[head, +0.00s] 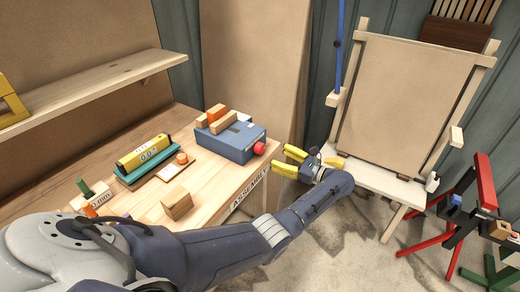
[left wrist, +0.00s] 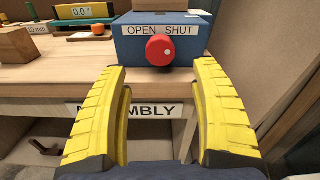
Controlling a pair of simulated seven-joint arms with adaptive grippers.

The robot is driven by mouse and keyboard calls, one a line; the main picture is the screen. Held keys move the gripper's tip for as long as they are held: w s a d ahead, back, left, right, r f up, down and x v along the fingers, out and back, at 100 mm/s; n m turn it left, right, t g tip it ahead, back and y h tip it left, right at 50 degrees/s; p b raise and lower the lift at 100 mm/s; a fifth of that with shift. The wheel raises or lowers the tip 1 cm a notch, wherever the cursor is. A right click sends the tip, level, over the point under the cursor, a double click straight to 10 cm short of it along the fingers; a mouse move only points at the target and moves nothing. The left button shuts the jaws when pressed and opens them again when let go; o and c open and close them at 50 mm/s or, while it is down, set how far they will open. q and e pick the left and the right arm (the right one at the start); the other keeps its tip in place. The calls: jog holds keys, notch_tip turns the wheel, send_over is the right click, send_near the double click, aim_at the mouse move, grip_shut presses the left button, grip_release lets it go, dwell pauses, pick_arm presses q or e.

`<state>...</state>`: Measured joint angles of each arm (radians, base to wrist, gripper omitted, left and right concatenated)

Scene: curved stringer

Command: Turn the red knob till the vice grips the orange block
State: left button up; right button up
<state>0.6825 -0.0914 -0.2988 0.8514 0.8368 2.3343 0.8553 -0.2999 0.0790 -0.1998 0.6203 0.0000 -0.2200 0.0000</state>
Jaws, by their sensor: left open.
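The blue vice (head: 232,139) stands near the right end of the wooden bench. Its red knob (head: 259,148) faces my left gripper. My left gripper (head: 290,161) has yellow fingers and is open and empty, just short of the knob. The knob shows between and beyond the fingertips (left wrist: 161,75). My right gripper is not in view.
A wooden block (head: 177,203) stands near the bench's front edge. A yellow gauge reading 0.0 (head: 145,151) lies behind it on a green base. An easel-like board (head: 402,105) stands at the right, with a red and black stand (head: 467,210) beside it.

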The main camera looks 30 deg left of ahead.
aim_at(263, 150)
pick_arm(q)
jog(key=a, duration=0.9)
jog(key=shift+w+a, duration=0.1)
jog(key=shift+a, duration=0.15)
jog(key=shift+c, duration=0.4)
jog(key=c, duration=1.2)
jog(key=shift+d+m, duration=0.1)
jog(key=shift+m, duration=1.1)
jog(key=m, duration=0.3)
jog(key=o, duration=1.3)
